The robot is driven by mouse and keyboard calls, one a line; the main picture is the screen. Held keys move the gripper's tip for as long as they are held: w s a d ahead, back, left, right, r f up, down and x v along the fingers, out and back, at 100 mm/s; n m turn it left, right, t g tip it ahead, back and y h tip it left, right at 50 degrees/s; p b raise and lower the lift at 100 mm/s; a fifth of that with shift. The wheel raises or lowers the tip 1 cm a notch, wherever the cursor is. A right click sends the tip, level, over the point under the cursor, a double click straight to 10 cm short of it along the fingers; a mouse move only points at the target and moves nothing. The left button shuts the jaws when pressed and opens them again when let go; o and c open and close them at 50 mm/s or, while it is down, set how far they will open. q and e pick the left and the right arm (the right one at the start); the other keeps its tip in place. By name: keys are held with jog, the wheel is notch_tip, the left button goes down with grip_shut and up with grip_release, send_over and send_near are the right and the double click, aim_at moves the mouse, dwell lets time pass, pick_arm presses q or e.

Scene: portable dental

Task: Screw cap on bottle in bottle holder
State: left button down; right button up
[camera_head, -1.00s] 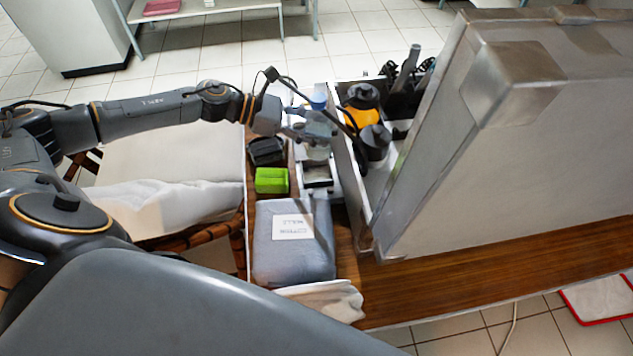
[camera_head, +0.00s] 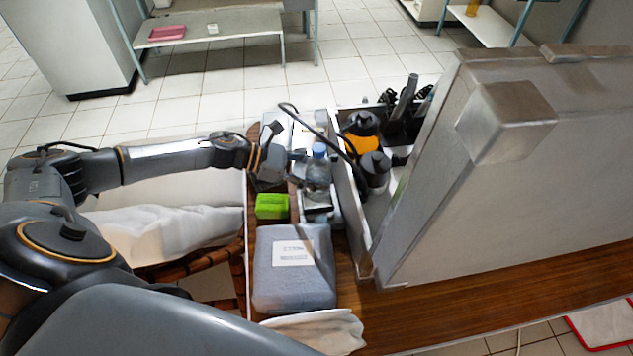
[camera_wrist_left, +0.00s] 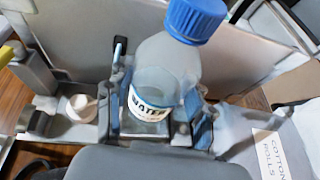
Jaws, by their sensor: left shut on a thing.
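A clear water bottle (camera_head: 318,174) with a blue cap (camera_head: 319,150) stands upright over the small grey-white holder (camera_head: 318,213) on the wooden table. In the left wrist view the bottle (camera_wrist_left: 165,72) shows a WATER label, and its blue cap (camera_wrist_left: 195,18) sits on its neck. Whether the cap is fully tightened cannot be told. My left gripper (camera_wrist_left: 160,112) is shut on the bottle's lower body, one finger on each side. The bottle's base is low at the holder's grey surface; exact contact is hard to see. My right gripper is out of view.
A green box (camera_head: 271,206) and a grey cotton rolls pack (camera_head: 293,270) lie near the bottle. To the right stand a black-and-orange bottle (camera_head: 361,128), a dark bottle (camera_head: 375,170) and the large open grey case (camera_head: 510,180). A black cable arches close by.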

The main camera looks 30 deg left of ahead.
pick_arm(q)
notch_tip(320, 180, down, 4)
jog(key=shift+r, duration=0.1)
dwell(0.4)
jog(key=c, duration=0.5)
grip_release()
